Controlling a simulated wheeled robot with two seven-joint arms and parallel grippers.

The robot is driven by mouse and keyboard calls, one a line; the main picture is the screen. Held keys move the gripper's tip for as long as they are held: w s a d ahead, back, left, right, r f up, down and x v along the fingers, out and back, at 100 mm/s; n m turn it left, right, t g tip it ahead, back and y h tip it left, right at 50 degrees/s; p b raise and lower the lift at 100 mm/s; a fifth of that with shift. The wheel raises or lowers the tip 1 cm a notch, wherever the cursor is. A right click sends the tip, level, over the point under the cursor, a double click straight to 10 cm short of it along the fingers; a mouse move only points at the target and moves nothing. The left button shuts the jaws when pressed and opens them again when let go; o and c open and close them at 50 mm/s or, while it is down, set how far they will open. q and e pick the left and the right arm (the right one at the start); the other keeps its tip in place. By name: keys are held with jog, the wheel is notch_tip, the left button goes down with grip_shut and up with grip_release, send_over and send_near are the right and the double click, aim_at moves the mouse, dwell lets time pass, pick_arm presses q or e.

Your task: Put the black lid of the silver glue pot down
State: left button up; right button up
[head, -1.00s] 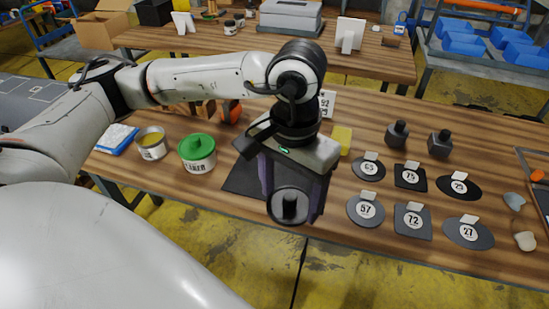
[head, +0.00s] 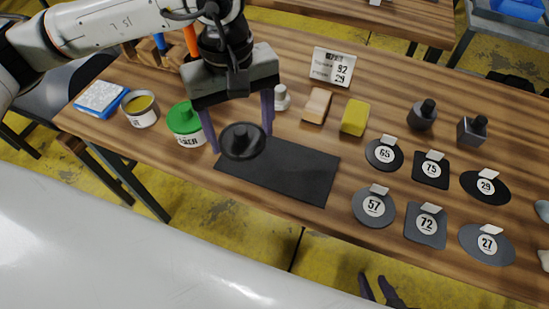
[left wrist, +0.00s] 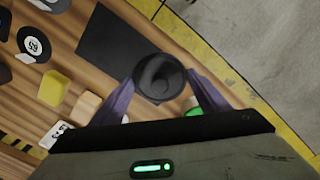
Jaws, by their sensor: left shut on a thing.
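My left gripper (head: 240,143) is shut on the black lid (head: 242,152), a round disc with a knob on top, held at its edges between two purple fingers. In the head view the lid overlaps the left end of the dark mat (head: 300,172); it looks raised above it. The left wrist view shows the lid (left wrist: 160,88) between the fingers, partly over the mat (left wrist: 110,45). The silver glue pot (head: 140,121) stands open at the left, with yellow contents. My right gripper (head: 377,287) shows at the bottom edge, its fingers apart and empty.
The green-lidded pot (head: 184,121) stands just left of the held lid. A white knobbed piece (head: 281,98), a wooden block (head: 317,106) and a yellow block (head: 354,118) stand behind the mat. Numbered dark patches (head: 374,208) lie to the right. Most of the mat is bare.

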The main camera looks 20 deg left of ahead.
pick_arm(q)
jog(key=n, duration=0.1)
jog(key=d+n, duration=0.1)
jog(key=n, duration=0.1)
jog(key=w+n, duration=0.1)
jog(key=n, duration=0.1)
jog(key=shift+d, duration=0.15)
jog(key=n, duration=0.3)
jog(key=shift+w+d+r, duration=0.1)
jog(key=shift+w+d, duration=0.1)
jog(key=shift+d, duration=0.1)
jog(key=n, duration=0.3)
jog(key=d+n, duration=0.1)
jog(key=n, duration=0.1)
jog(key=shift+w+d, duration=0.1)
jog(key=shift+w, duration=0.3)
jog(key=d+n, duration=0.1)
jog(key=n, duration=1.1)
send_over(278, 162)
notch_tip(278, 162, down, 5)
jog(key=shift+f, duration=0.15)
notch_tip(278, 162, down, 4)
jog(key=shift+f, duration=0.1)
jog(key=shift+f, duration=0.1)
